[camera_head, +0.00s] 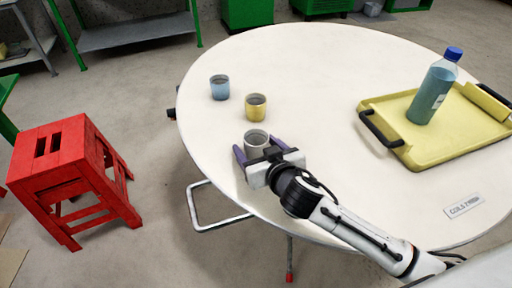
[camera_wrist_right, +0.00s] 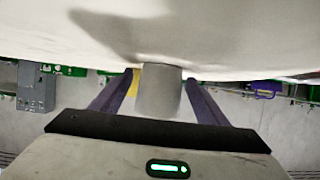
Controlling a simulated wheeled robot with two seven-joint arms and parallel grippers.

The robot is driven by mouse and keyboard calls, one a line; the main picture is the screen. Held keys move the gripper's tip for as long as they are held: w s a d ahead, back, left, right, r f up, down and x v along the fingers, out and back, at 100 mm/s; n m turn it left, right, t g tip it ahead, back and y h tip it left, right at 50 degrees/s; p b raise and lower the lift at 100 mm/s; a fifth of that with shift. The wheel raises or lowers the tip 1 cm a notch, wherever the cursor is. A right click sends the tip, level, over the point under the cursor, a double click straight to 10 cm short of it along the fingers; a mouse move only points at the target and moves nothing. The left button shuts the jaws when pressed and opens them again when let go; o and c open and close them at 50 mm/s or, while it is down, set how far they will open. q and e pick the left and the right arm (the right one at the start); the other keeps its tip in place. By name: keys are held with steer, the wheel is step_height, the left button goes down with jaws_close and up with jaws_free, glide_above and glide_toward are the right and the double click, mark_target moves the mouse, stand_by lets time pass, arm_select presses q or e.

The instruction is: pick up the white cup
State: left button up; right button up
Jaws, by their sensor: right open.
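The white cup (camera_head: 256,141) looks greyish-white and stands upright near the table's left front edge in the head view. My right gripper (camera_head: 258,150) is open, with its purple fingers on either side of the cup. In the right wrist view the cup (camera_wrist_right: 158,92) sits between the two fingers of the gripper (camera_wrist_right: 162,98), with gaps at both sides. The gripper's body hides the cup's lower part in the head view. My left gripper is not in view.
A yellow cup (camera_head: 256,107) and a blue cup (camera_head: 219,88) stand just behind on the round table (camera_head: 310,60). A yellow tray (camera_head: 440,152) with a blue-capped bottle (camera_head: 433,90) lies at right. A small label (camera_head: 463,205) lies in front. A red stool (camera_head: 65,165) stands left.

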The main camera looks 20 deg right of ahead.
steer(key=c, duration=1.2)
